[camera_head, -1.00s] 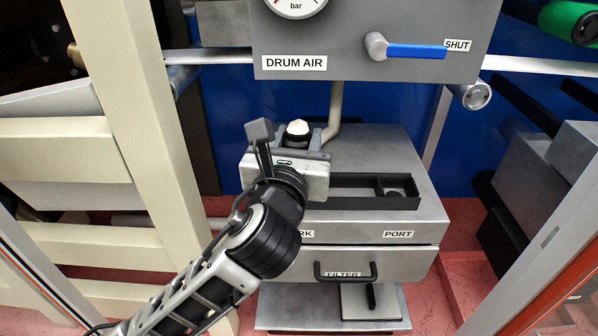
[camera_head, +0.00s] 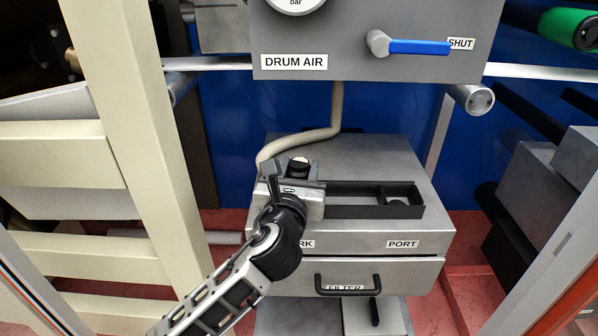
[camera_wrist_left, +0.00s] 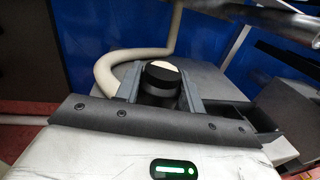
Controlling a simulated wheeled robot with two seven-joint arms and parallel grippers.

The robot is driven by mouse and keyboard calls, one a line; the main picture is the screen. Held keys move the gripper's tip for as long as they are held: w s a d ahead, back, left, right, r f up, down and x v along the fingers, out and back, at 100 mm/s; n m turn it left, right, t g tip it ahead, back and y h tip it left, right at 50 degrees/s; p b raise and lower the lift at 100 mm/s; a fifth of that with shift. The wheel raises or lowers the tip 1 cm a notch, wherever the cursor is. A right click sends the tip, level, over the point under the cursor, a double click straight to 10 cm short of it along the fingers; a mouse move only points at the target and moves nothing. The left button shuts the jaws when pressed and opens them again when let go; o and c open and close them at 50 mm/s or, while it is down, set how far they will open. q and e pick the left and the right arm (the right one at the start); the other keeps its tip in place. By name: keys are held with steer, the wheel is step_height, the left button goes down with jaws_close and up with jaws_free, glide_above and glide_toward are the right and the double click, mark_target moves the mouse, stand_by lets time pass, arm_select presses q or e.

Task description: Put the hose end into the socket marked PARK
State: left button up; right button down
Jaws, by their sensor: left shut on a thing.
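The hose end (camera_head: 299,163) is a black cylinder with a cream top, held between the fingers of my left gripper (camera_head: 292,174). It also shows in the left wrist view (camera_wrist_left: 160,82) between the finger plates. The beige hose (camera_head: 335,112) comes down from the panel and loops left behind the gripper. The grippers' place is over the left end of the black tray (camera_head: 350,212), above the partly covered PARK label (camera_head: 305,244). The PARK socket is hidden by my gripper, so I cannot tell whether the hose end is in it.
The PORT label (camera_head: 403,244) is on the right, below an empty round socket (camera_head: 397,201). A FILTER drawer handle (camera_head: 347,284) sticks out below. The DRUM AIR panel (camera_head: 350,45) with its blue lever (camera_head: 420,47) hangs above. A cream post (camera_head: 140,120) stands left.

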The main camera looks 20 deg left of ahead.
arm_select(q)
steer(key=shift+f, duration=0.1)
steer(key=o, duration=1.1)
steer(key=shift+c, duration=0.2)
